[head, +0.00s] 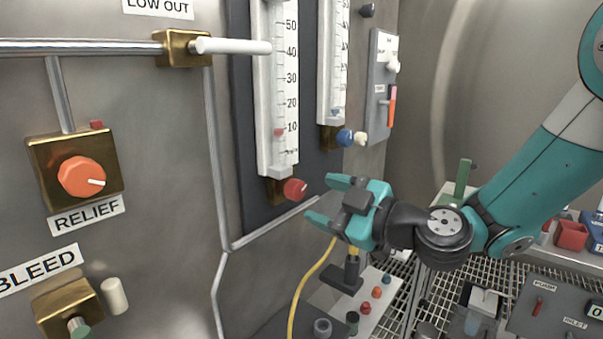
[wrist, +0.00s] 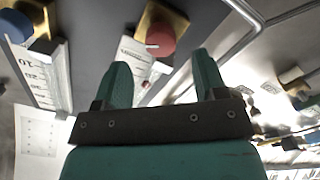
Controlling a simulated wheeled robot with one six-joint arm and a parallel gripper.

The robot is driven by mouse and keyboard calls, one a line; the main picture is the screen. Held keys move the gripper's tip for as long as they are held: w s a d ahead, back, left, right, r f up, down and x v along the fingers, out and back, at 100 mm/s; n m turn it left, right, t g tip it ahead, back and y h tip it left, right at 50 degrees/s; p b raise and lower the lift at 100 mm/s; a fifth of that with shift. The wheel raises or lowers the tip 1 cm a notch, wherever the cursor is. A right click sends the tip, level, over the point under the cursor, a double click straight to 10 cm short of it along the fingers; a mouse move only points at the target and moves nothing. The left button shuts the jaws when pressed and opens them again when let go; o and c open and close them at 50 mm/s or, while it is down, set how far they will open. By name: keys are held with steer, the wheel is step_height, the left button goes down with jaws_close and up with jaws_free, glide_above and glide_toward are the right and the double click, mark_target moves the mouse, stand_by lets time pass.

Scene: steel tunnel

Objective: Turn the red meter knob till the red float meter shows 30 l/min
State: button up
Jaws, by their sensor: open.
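The red meter knob (head: 294,189) sticks out from the brass block at the foot of the left float meter (head: 276,90). The red float (head: 279,132) in that tube sits near the 10 mark, slightly below it. My gripper (head: 325,200) is open and empty, just right of the red knob with its fingers pointing at it. In the wrist view the knob (wrist: 160,38) shows beyond and between the two fingertips (wrist: 160,68), with a small white mark on its face. The fingers look apart from the knob.
A second meter (head: 332,70) with a blue knob (head: 345,137) stands close to the right. An orange relief knob (head: 82,177) is on the left wall. A white lever (head: 232,46) juts out above. A yellow hose (head: 308,280) hangs below my gripper.

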mark_target(301, 193)
steer(key=p+x, duration=0.2)
steer(key=x, duration=0.2)
steer(key=shift+w+a+r, duration=0.15)
steer(key=shift+a, duration=0.05)
steer(key=shift+w+a, duration=0.4)
steer(key=shift+a, duration=0.05)
steer(key=c, duration=0.9)
